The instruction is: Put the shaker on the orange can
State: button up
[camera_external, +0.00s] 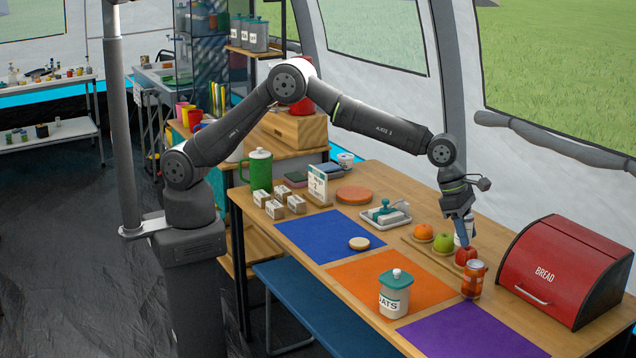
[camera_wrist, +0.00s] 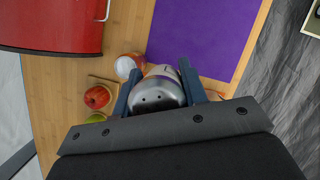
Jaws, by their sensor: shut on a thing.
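The shaker (camera_wrist: 156,97) has a domed silver top with small dark holes and sits between the blue fingers of my gripper (camera_wrist: 158,88) in the wrist view. My gripper (camera_external: 463,226) is shut on it and points down over the right part of the table in the external view. A pale part of the shaker (camera_external: 461,239) shows below the fingers there; the rest is hidden. The orange can (camera_external: 472,281) stands upright on the table, in front of the red apple. In the wrist view the can (camera_wrist: 126,66) shows just beyond the shaker's left side, partly hidden.
A red apple (camera_external: 465,256), green apple (camera_external: 443,242) and orange (camera_external: 424,232) sit on a board by the can. A red bread box (camera_external: 565,265) stands right. A white oats jar (camera_external: 394,295) stands left of the can. A purple mat (camera_external: 470,333) lies in front.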

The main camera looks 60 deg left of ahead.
send_over(478, 264)
notch_tip(478, 264, down, 5)
jog(key=shift+f, duration=2.15)
jog(key=shift+f, duration=0.1)
jog(key=o, duration=1)
jog(key=v, duration=1.2)
jog(key=shift+a, duration=0.1)
